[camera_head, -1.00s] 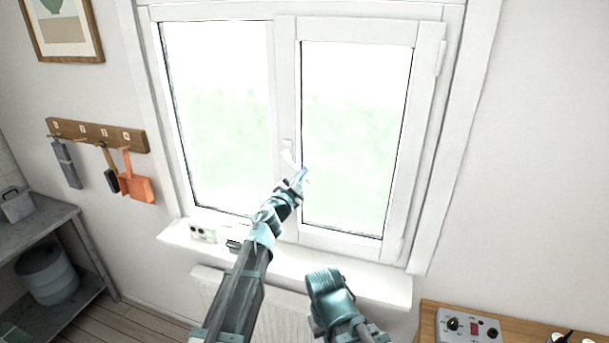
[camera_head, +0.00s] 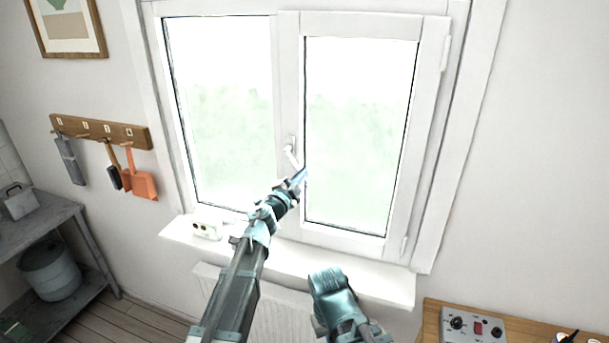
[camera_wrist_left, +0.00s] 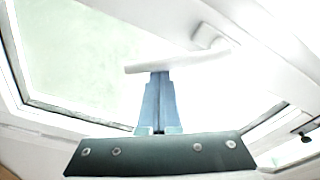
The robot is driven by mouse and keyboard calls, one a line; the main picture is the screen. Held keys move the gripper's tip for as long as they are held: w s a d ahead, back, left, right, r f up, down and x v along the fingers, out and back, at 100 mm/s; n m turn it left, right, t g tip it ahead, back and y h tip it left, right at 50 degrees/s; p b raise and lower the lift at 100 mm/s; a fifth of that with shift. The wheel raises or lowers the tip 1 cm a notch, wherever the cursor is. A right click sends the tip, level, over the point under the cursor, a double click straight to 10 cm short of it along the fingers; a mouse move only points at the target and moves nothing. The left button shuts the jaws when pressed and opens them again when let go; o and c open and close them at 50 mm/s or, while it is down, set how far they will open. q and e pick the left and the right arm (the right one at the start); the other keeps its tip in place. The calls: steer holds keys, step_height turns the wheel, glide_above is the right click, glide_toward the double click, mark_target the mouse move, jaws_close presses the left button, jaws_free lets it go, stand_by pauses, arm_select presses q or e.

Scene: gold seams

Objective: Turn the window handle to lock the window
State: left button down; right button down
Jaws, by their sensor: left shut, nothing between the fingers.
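The white window handle (camera_head: 290,153) is on the left stile of the right-hand sash, its lever slanting down and to the right. In the left wrist view the handle's lever (camera_wrist_left: 180,63) crosses just beyond my fingertips, with its base at the upper right. My left gripper (camera_head: 302,175) is shut and empty, its blue fingers close to the lever's lower end. In the left wrist view the left gripper's fingertips (camera_wrist_left: 160,74) meet the lever's edge in the picture; I cannot tell whether they touch it. The right gripper's fingers do not show. The right-hand sash (camera_head: 427,110) appears closed.
The white windowsill (camera_head: 370,283) runs below the window, with a small white box with dark round spots (camera_head: 206,231) on it. A wooden worktop (camera_head: 432,312) with a grey control box (camera_head: 472,328) is at lower right. A hook rail (camera_head: 100,130) hangs at left.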

arm_select(q)
steer(key=shift+w+a+f+m+g+b, duration=0.1)
steer(key=shift+w+a+f+m, duration=0.2)
steer(key=shift+a+m, duration=0.45)
steer(key=shift+w+a+f+m+g+b, duration=0.15)
steer(key=shift+a+f+m, duration=0.35)
steer(key=shift+m, duration=0.5)
steer(key=shift+w+a+f+m+g+b, duration=0.1)
steer(key=shift+w+a+f+m, duration=0.15)
steer(key=shift+a+m, duration=0.5)
steer(key=shift+d, duration=0.15)
